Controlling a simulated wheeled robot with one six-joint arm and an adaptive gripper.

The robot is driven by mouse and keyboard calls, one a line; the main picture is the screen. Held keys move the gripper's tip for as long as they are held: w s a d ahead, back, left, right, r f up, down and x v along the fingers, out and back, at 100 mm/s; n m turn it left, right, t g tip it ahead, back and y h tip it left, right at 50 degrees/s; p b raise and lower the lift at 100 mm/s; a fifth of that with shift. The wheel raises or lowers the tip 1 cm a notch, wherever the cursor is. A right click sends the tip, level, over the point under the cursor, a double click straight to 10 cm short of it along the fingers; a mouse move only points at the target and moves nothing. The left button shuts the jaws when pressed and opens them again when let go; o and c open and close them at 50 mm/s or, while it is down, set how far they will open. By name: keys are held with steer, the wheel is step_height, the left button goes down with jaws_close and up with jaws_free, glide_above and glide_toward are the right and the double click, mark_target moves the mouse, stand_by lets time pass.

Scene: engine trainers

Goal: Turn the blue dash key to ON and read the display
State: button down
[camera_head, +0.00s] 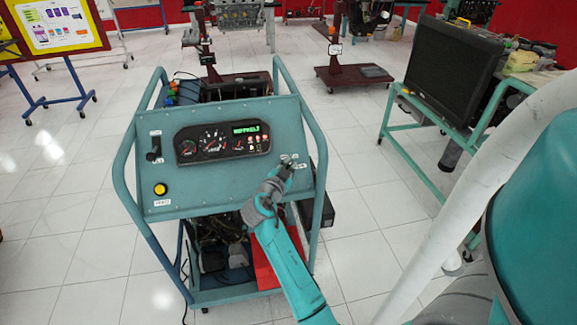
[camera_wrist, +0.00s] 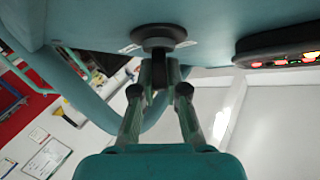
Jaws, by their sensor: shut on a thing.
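The teal engine trainer's panel (camera_head: 220,180) slopes toward me and carries a gauge cluster. The cluster's green display (camera_head: 250,129) is lit with a short line of characters too small to read surely. Warning lamps below it glow red. My gripper (camera_head: 284,170) is at the panel's right side, its fingers hiding most of the key in the head view. In the wrist view my gripper (camera_wrist: 160,85) is closed around the dark stem of the dash key (camera_wrist: 159,73), under a round black collar (camera_wrist: 158,37). The key looks dark here; its turn position cannot be told.
A black lever (camera_head: 154,150) and a yellow button (camera_head: 160,189) are on the panel's left. Teal tube rails (camera_head: 124,170) flank the panel. A teal stand with a black radiator (camera_head: 452,70) is at the right. White tiled floor is clear to the left.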

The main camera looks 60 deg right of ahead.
steer(key=c, duration=1.2)
jaws_free()
steer(key=s+a+r, duration=0.1)
steer(key=a, duration=1)
steer(key=shift+s+a+r, duration=0.35)
steer(key=shift+a, duration=0.05)
